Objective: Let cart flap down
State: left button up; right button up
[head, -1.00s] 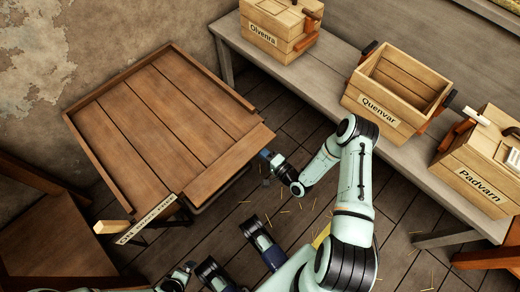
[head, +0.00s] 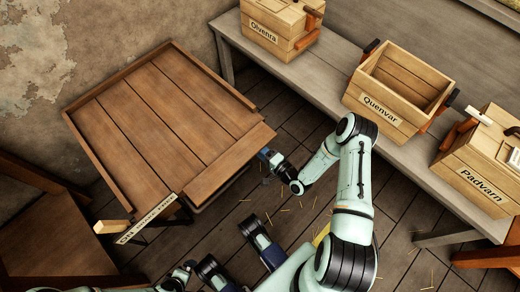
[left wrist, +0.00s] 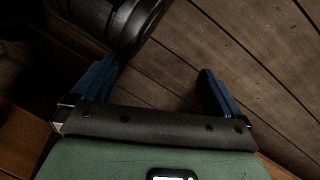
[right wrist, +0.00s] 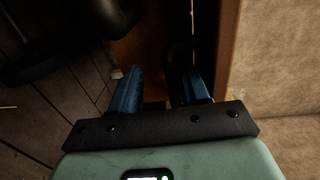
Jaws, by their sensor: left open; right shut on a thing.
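The cart (head: 165,110) is a low wooden tray of brown planks with raised rims, left of centre in the head view. Its flap (head: 228,163) is the broad board along the near right edge, lying out roughly in line with the deck; its exact tilt is hard to tell. My right gripper (head: 266,155) is shut on the flap at its right end. In the right wrist view, brown wood shows between the dark blue fingers (right wrist: 156,75), and the contact is dim. My left gripper (left wrist: 156,75) is open and empty above the floorboards in the left wrist view.
A bench (head: 290,75) along the wall carries the Olvenra crate (head: 280,25), the open Quenvar crate (head: 378,108) and the Padvarn crate (head: 480,178). A sign (head: 146,219), hard to read, hangs at the cart's near corner. Brown wooden furniture (head: 60,235) stands at lower left. Straw litters the floor.

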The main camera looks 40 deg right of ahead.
jog(key=shift+s+f, duration=0.1)
jog(key=shift+f, duration=0.05)
pick_arm(q)
jog(key=shift+t, duration=0.3)
jog(key=r+p, duration=0.1)
jog(key=w+d+r, duration=0.1)
jog(key=r, duration=0.1)
jog(key=w+r+p, duration=0.1)
jog(key=shift+d+r+p, duration=0.15)
jog(key=shift+p, duration=0.2)
pick_arm(e)
jog(key=s+d+r, duration=0.1)
jog(key=s, duration=1.2)
jog(key=shift+r, duration=0.15)
